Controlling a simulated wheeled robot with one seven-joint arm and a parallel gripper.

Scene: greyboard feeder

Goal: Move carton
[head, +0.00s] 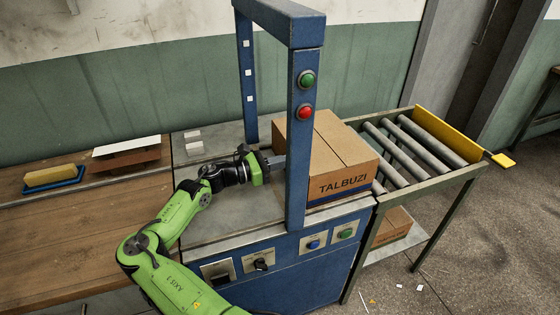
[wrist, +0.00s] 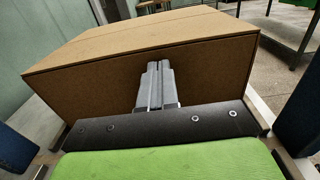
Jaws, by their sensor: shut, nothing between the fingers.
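The carton (head: 340,160) is a closed brown box with "TALBUZI" printed on its front face. It stands upright at the right end of the blue machine (head: 285,270), just past the frame, beside the roller conveyor. My gripper (head: 282,160) reaches in from the left under the frame, its fingertips at the carton's left side. In the wrist view my gripper (wrist: 156,85) is shut, with the fingers together and nothing between them. They point at the broad side of the carton (wrist: 90,80); whether they touch it I cannot tell. The carton's underside is hidden.
The roller conveyor (head: 422,148) runs to the right with empty rollers and a yellow end stop (head: 450,138). The blue frame post (head: 303,190) stands in front of my gripper. Another carton (head: 392,226) lies on the shelf below. A wooden bench (head: 80,230) is at left.

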